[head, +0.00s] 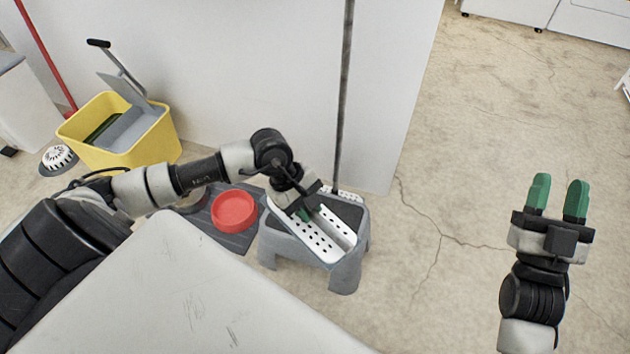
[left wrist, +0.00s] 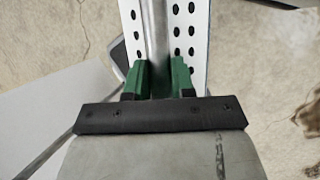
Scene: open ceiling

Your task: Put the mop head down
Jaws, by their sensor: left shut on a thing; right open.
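The mop head (head: 312,238) is a white plate with rows of dark holes and a raised bar along its middle. It is over the top of a grey step stool (head: 345,278); I cannot tell whether it touches it. My left gripper (head: 306,213) is shut on it from above. In the left wrist view, the green fingers (left wrist: 159,82) are either side of the mop head's grey middle bar (left wrist: 155,35), with perforated strips (left wrist: 188,35) on both sides. My right gripper (head: 557,200) is open and empty over bare floor at the right.
A red bowl (head: 235,212) sits on a dark mat (head: 238,242) left of the stool. A yellow mop bucket (head: 150,148) stands further left. A thin dark pole (head: 343,90) rises behind the stool. A pale surface (head: 190,300) fills the near left. The floor at right is clear.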

